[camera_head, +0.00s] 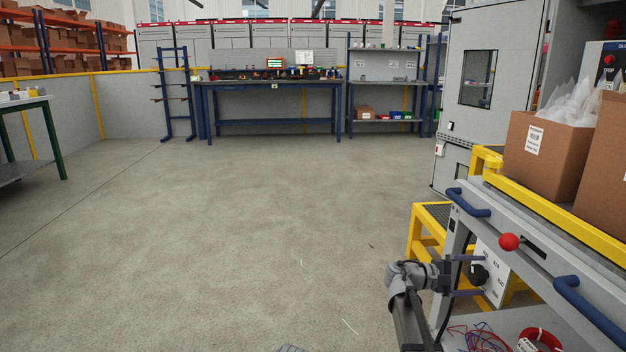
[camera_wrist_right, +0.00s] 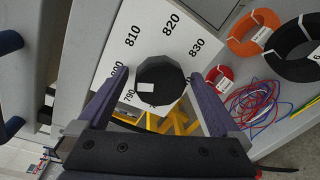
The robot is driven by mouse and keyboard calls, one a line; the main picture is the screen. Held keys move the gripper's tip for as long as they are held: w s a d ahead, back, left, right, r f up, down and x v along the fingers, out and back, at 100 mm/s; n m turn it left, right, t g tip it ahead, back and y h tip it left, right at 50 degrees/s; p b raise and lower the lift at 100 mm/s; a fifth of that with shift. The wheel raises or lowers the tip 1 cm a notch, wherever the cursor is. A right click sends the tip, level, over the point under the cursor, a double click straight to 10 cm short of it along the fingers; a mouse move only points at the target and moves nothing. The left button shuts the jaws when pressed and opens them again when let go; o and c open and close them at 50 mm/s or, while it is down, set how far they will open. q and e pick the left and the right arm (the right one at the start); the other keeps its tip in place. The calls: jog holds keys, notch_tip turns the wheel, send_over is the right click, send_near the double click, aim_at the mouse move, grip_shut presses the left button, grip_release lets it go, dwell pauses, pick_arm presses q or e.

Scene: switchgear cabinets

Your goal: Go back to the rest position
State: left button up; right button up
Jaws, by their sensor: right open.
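My right gripper (camera_head: 468,276) is in the lower right of the head view, with its two purple fingers apart. A black knob (camera_head: 480,275) on a white panel (camera_head: 497,268) is just beyond the fingertips. In the right wrist view my right gripper (camera_wrist_right: 159,78) is open, and the black faceted knob (camera_wrist_right: 160,80) shows between the fingers with visible gaps on both sides. The white panel (camera_wrist_right: 150,40) carries printed numbers such as 810, 820 and 830. My left gripper is not in view.
A grey cart (camera_head: 540,262) with blue handles and a red ball knob (camera_head: 509,242) stands close at right. Cardboard boxes (camera_head: 545,157) sit above it. Wire coils (camera_wrist_right: 253,30) lie beside the panel. Yellow steps (camera_head: 428,235) are behind. The floor (camera_head: 220,230) at left is clear.

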jog(key=a, duration=0.8)
jog(key=d, duration=0.7)
jog(key=shift+d, duration=0.55)
jog(key=m, duration=0.4)
jog(key=shift+m+t, duration=0.3)
jog(key=shift+m, duration=0.1)
jog(key=m, duration=0.4)
jog(key=shift+f+t+b, duration=0.1)
jog(key=shift+t+b, duration=0.2)
jog(key=shift+b, duration=0.1)
jog(key=m, duration=0.4)
jog(key=shift+m+b, duration=0.35)
jog(key=shift+m, duration=0.05)
jog(key=m, duration=0.4)
jog(key=shift+h+b, duration=0.3)
jog(key=shift+h, duration=0.1)
